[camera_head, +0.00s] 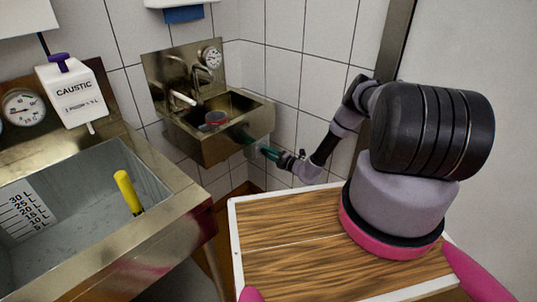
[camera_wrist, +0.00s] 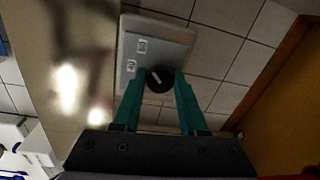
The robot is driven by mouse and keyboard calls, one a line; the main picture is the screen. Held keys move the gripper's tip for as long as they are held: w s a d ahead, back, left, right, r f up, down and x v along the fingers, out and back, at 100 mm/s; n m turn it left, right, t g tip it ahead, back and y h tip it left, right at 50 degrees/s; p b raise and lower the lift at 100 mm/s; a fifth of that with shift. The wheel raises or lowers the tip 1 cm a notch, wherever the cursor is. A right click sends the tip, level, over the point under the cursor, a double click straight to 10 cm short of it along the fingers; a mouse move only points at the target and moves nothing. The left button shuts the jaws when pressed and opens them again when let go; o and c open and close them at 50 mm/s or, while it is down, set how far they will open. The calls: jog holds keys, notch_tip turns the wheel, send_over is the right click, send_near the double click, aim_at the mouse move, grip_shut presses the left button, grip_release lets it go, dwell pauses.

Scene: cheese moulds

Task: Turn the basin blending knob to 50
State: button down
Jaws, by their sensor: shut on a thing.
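The blending knob (camera_wrist: 158,81) is a small black dial with a white pointer mark, set on a pale panel (camera_wrist: 173,40) with small printed labels. In the wrist view my gripper (camera_wrist: 157,76) has its teal fingers on both sides of the knob, shut on it. The pointer slants; the label text is too small to read. In the head view my gripper (camera_head: 247,139) reaches to the right side of the steel wall basin (camera_head: 205,148), where the knob is hidden. A round dial gauge (camera_head: 212,57) sits on the basin's backsplash; its reading is too small to tell.
A large steel sink (camera_head: 90,190) with a yellow-handled tool (camera_head: 127,190) stands at left, below a caustic dispenser (camera_head: 72,92). Tiled wall closes off the back.

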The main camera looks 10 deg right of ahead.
jog(key=shift+d+f, duration=0.1)
jog(key=shift+c, duration=2.3)
grip_release()
jog(key=shift+s, duration=0.1)
jog(key=v, duration=1)
jog(key=shift+s+d, duration=0.2)
jog(key=shift+s, duration=0.05)
